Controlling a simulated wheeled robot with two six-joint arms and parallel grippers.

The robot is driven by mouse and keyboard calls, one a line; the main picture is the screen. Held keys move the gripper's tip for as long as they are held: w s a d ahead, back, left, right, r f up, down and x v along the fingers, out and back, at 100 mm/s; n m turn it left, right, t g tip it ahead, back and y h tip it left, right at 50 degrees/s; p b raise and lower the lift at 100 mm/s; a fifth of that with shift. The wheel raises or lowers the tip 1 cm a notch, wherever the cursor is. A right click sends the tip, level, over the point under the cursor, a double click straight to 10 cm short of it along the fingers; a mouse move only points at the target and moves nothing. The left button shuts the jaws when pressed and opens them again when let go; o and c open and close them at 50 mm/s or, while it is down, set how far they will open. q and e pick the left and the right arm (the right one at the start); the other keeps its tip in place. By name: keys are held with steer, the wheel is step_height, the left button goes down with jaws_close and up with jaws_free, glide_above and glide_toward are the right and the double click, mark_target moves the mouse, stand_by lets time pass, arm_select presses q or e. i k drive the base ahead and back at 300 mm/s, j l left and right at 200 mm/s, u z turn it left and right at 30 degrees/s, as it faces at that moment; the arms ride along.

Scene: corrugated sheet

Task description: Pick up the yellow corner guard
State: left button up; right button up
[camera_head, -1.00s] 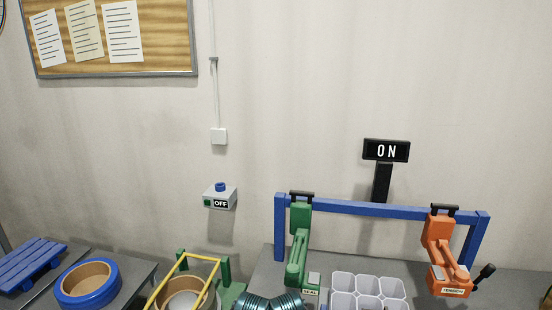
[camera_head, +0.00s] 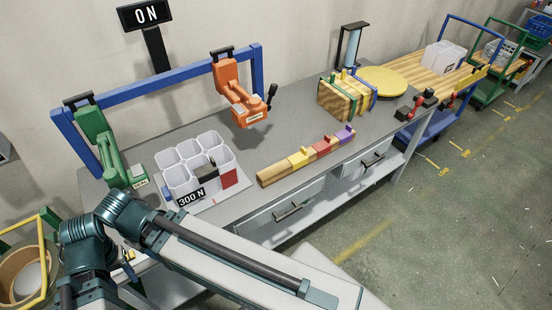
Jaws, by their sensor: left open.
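A small yellow piece (camera_head: 300,158), which looks like the yellow corner guard, sits on a long wooden bar (camera_head: 272,177) on the grey bench. A red piece (camera_head: 321,148) and a purple piece (camera_head: 344,135) sit farther along the bar. My left arm is folded across the lower left foreground, with teal joints and a long grey link. My left gripper is open and apart from the yellow piece. Its fingertips are hard to make out. My right gripper does not show.
A white bin cluster (camera_head: 180,180) labelled 300 N stands left of the bar. Green (camera_head: 97,135) and orange (camera_head: 229,80) clamp tools hang from a blue rail (camera_head: 160,83). Boards (camera_head: 336,105) and a yellow disc (camera_head: 381,81) stand farther right. Floor (camera_head: 470,220) is open at right.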

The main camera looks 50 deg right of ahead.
mark_target(299, 160)
steer(key=z, duration=1.85)
